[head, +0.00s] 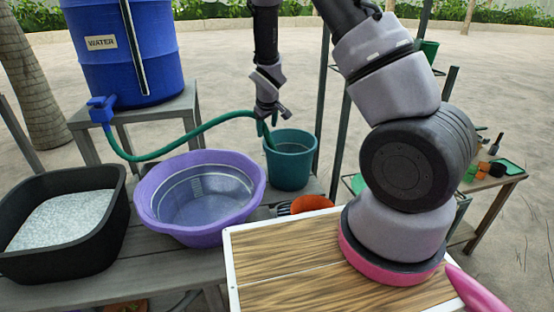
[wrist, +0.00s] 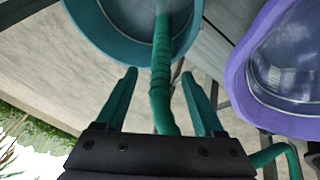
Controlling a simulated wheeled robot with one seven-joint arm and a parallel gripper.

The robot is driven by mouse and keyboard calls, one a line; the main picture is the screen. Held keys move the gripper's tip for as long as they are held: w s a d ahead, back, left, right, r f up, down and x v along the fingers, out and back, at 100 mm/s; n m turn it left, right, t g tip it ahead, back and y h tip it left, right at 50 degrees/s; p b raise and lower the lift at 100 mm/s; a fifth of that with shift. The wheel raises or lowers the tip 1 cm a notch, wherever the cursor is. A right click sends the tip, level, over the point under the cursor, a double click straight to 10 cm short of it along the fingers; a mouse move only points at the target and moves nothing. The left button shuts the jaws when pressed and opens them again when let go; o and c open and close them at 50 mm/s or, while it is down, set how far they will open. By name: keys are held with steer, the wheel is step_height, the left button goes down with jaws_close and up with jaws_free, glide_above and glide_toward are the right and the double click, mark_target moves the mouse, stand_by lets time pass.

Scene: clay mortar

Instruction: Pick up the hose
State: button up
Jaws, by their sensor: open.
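The green hose (head: 205,127) runs from the tap of the blue water barrel (head: 92,60) in a low curve to the teal bucket (head: 290,165). Its end section goes down into the bucket, and its tip is hard to make out. My gripper (head: 267,125) is over the bucket's left side, pointing down. In the wrist view, my gripper's two green fingers (wrist: 160,73) are open. The hose (wrist: 161,95) passes between them, with a gap visible on each side. The bucket (wrist: 85,18) lies beyond the fingertips.
A purple basin (head: 150,215) and a black tub (head: 118,220) of white granules stand left on the grey bench. A wood-topped board (head: 300,262) with a white edge is in front. An orange item (head: 312,204) lies near the bucket. Dark shelf posts stand right of it.

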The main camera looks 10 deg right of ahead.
mark_target(267, 130)
steer(key=x, duration=0.3)
steer(key=shift+f, duration=0.35)
jaws_close()
steer(key=shift+r, duration=0.15)
step_height(267, 130, up, 10)
steer(key=shift+w+a+f, duration=0.1)
steer(key=shift+f, duration=0.05)
steer(key=a+r, duration=0.3)
steer(key=r, duration=0.6)
steer(key=shift+w+r, duration=0.2)
steer(key=shift+r, duration=0.1)
